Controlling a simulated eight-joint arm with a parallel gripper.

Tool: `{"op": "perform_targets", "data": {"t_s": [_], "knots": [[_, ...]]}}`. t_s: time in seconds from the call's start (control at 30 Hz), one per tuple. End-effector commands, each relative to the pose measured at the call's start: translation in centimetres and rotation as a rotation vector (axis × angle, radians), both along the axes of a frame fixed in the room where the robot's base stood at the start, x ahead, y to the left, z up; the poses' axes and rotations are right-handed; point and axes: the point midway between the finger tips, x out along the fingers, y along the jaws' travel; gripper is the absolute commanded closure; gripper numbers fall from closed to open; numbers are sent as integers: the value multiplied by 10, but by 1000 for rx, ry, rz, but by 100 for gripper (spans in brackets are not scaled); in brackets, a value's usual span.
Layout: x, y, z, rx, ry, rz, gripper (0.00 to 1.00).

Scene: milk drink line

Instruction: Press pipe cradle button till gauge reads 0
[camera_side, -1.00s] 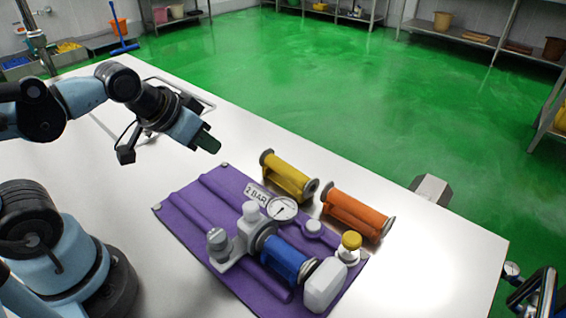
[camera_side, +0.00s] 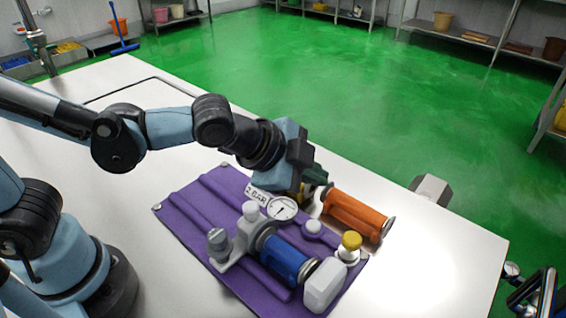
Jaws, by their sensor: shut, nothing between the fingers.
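A grey pipe cradle fixture (camera_side: 240,242) with a blue pipe piece (camera_side: 287,258) stands on a purple mat (camera_side: 184,216). A round white gauge (camera_side: 282,208) sits on it, its needle too small to read surely; a "2 BAR" label (camera_side: 257,194) is beside it. A white round knob (camera_side: 313,228) right of the gauge may be the button. A yellow-capped fitting (camera_side: 350,241) stands at the mat's right edge. My gripper (camera_side: 314,178) is shut and empty, behind the gauge and near the orange pipe piece's (camera_side: 354,214) left end. Contact cannot be told.
A white block (camera_side: 324,285) stands at the mat's front right. The yellow pipe piece is mostly or wholly hidden by my gripper. The white table (camera_side: 430,265) is clear to the right; green floor lies beyond its back edge.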

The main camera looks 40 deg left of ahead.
Motion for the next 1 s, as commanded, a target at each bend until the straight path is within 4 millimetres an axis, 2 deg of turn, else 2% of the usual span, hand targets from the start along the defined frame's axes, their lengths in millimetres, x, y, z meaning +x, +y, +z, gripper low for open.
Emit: {"op": "perform_targets", "data": {"t_s": [0.47,1.0], "knots": [[0,-2,-4,4,-2,-7,100],[0,-2,-59,3,-2,-6,100]]}}
